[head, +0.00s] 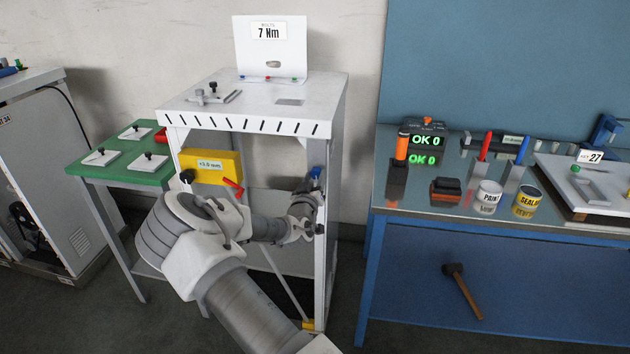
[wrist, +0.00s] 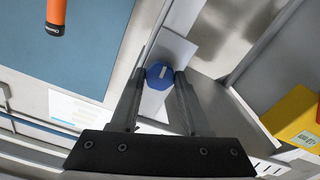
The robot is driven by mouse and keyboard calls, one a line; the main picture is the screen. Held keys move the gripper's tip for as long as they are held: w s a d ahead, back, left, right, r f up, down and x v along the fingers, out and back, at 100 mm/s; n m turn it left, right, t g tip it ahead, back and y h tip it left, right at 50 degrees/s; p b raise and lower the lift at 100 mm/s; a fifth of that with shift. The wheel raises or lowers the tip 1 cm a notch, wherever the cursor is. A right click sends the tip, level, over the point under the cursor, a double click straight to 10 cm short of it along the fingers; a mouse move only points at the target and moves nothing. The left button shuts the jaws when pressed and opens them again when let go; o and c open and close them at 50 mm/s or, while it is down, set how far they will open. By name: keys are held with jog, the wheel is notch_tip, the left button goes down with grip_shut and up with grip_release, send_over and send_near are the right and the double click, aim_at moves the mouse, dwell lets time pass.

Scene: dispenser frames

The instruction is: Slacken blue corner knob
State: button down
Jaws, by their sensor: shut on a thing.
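The blue corner knob (wrist: 159,76) has a white mark on its face and sits on a pale bracket plate. In the wrist view it lies between the fingertips of my gripper (wrist: 161,84), which is shut on it. In the head view the knob (head: 316,172) shows at the right front corner of the white dispenser frame (head: 337,135), below its top. My gripper (head: 313,184) reaches up to it there and hides part of it.
A green table (head: 105,172) stands left. A blue workbench (head: 470,222) with cans and tools stands right, beyond a narrow gap.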

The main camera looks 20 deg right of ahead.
jog(key=n+b, duration=0.3)
jog(key=n, duration=0.1)
jog(key=shift+f+b, duration=0.25)
jog(key=shift+b, duration=0.1)
jog(key=n+b, duration=0.3)
jog(key=n, duration=0.2)
jog(key=shift+n, duration=0.3)
jog(key=n+b, duration=0.2)
jog(key=n, duration=0.2)
jog(key=shift+n, duration=0.3)
jog(key=n+b, duration=0.2)
jog(key=n, duration=0.2)
jog(key=shift+r, duration=0.15)
jog(key=shift+n, duration=0.3)
jog(key=shift+c, duration=1.9)
grip_release()
